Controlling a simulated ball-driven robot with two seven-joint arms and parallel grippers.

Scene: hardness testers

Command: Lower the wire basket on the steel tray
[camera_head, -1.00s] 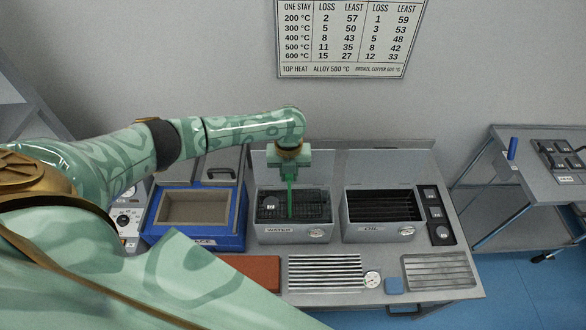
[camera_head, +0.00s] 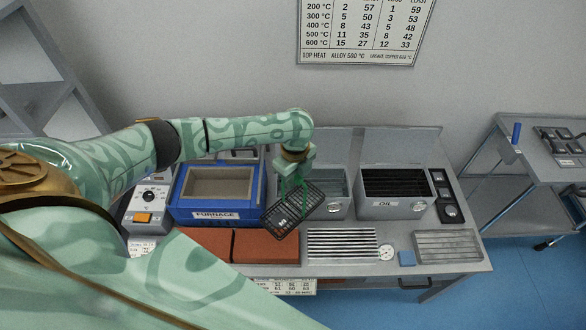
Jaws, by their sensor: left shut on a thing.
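My left gripper (camera_head: 293,180) is shut on the upright green handle of the wire basket. The dark mesh wire basket (camera_head: 299,203) hangs tilted below the gripper, in front of the left part of the water tank and over the back of the red-brown bricks. A small pale item shows in it. A slatted bright steel tray or grate (camera_head: 342,243) lies on the bench to the right of and nearer than the basket. A grey ribbed steel tray (camera_head: 448,246) lies farther right; I cannot tell which one is the named tray. My right gripper is not in view.
The water tank (camera_head: 338,207) and the oil tank (camera_head: 394,207) stand behind. The blue furnace box (camera_head: 213,212) is to the left, and red-brown bricks (camera_head: 205,244) lie in front.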

